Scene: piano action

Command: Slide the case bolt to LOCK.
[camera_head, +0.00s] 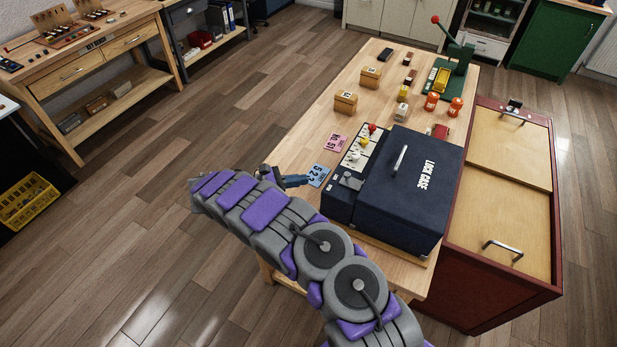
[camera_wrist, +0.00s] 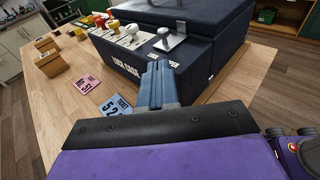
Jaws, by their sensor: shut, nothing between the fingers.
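The dark navy lock case (camera_head: 410,190) sits on the wooden table, its lid down. At its left side, a lower ledge carries a grey metal plate with a small knob, which looks like the case bolt (camera_wrist: 167,42); in the head view this plate (camera_head: 351,181) shows small. I cannot read the small labels below it, so its setting is unclear. My gripper (camera_wrist: 160,72) has blue fingers, shut and empty, pointing at the front wall of the case below the plate. In the head view my gripper (camera_head: 305,181) is left of the case; whether it touches is unclear.
A white panel (camera_head: 361,149) with several coloured knobs adjoins the plate. A blue number card (camera_head: 318,176) and a pink card (camera_head: 335,143) lie beside the case. Wooden blocks, orange jars (camera_head: 431,102) and a green lever press (camera_head: 453,67) stand farther back. A red cabinet (camera_head: 490,275) adjoins the table.

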